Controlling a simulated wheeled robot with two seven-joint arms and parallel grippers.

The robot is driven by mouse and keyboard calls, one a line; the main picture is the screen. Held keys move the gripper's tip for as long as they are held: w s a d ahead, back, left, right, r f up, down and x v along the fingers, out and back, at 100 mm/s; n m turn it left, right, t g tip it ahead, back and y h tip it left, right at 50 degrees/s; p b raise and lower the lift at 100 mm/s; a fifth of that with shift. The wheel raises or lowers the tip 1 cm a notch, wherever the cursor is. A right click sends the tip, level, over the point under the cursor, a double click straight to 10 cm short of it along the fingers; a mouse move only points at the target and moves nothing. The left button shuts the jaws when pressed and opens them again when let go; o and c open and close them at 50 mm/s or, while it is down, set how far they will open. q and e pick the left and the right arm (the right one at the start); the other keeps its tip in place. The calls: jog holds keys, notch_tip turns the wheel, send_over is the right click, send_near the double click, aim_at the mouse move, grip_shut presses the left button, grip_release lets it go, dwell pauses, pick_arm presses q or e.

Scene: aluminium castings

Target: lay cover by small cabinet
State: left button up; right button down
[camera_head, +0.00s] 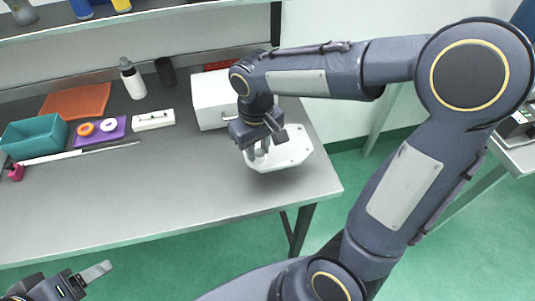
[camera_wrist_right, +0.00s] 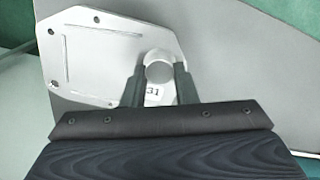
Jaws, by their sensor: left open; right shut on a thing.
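The cover (camera_head: 291,150) is a pale metal plate with cut corners and small holes, near the right end of the grey bench. In the right wrist view the cover (camera_wrist_right: 105,55) shows a round boss (camera_wrist_right: 158,68) and a label reading 31. My right gripper (camera_head: 262,147) is shut on the cover by this boss, its two fingers (camera_wrist_right: 158,85) on either side. The small cabinet (camera_head: 212,99) is a white box just behind the cover. I cannot tell whether the cover touches the bench. My left gripper (camera_head: 92,283) is open and empty at the lower left, off the bench.
On the bench (camera_head: 150,200) stand a teal bin (camera_head: 35,138), an orange mat (camera_head: 76,101), a purple tray (camera_head: 99,130) with rings, a white block (camera_head: 153,120) and a white bottle (camera_head: 132,80). The bench's front middle is clear. A shelf (camera_head: 160,15) runs above.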

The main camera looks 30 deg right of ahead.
jog(key=d+f, duration=0.1)
jog(key=w+d+f, duration=0.1)
jog(key=f, duration=0.1)
jog(key=shift+d+f, duration=0.25)
jog(key=shift+d, duration=0.05)
jog(key=shift+w+d+f, duration=0.15)
jog(key=shift+f, duration=1.6)
jog(key=shift+f, duration=0.25)
jog(key=c, duration=1.1)
grip_release()
jog(key=shift+r, duration=0.1)
jog(key=shift+c, duration=0.2)
notch_tip(320, 180, up, 12)
jog(key=shift+r, duration=0.1)
jog(key=s+a+m+t+y, duration=0.1)
jog(key=s+m+t+y, duration=0.2)
jog(key=s, duration=1.2)
jog(key=t, duration=0.2)
jog(key=shift+s+a+f+m+t+y, duration=0.2)
jog(key=shift+s+f+m+t+y, duration=0.1)
jog(key=shift+f+y, duration=0.1)
